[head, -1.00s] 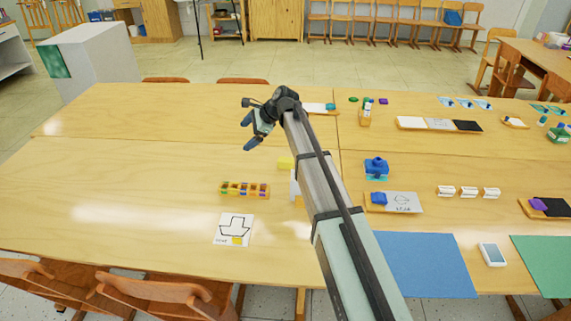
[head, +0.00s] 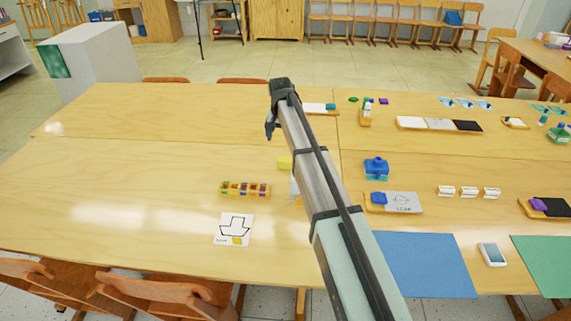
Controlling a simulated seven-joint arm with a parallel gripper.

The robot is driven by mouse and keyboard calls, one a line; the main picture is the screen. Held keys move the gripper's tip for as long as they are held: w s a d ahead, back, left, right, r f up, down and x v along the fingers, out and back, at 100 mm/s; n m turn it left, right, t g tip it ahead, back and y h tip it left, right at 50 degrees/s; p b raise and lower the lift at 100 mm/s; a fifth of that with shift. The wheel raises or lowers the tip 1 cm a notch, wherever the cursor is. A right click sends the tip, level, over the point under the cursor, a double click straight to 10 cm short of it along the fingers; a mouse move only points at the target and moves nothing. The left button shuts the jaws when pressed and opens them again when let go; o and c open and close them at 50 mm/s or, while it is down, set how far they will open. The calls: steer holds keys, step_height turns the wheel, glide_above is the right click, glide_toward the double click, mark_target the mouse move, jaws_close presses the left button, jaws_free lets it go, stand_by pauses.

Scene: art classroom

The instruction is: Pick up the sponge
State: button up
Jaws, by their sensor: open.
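A small yellow block (head: 285,162), which may be the sponge, lies on the wooden table just left of my arm. It is too small to be sure of. My gripper (head: 270,131) is above the table, farther back than the yellow block and apart from it. It points down and is seen nearly edge-on, partly hidden by my own wrist. It is open, with nothing seen in it.
A white item (head: 295,188) is partly behind my arm. A blue container (head: 376,168) stands to the right. The table's left side is clear.

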glide_above(285, 159)
steer(key=s, duration=0.1)
steer(key=f, duration=0.7)
steer(key=shift+a+f, duration=0.25)
steer(key=shift+f, duration=0.1)
steer(key=shift+w+d+f, duration=0.1)
steer(key=shift+w+f, duration=0.05)
steer(key=shift+f, duration=0.75)
steer(key=shift+w+d+f, duration=0.1)
steer(key=shift+d+f, duration=0.05)
steer(key=shift+f, duration=0.7)
steer(key=shift+w+d+f, duration=0.1)
steer(key=shift+w+f, duration=0.05)
steer(key=shift+f, duration=0.75)
steer(key=c, duration=1)
steer(key=shift+r, duration=0.1)
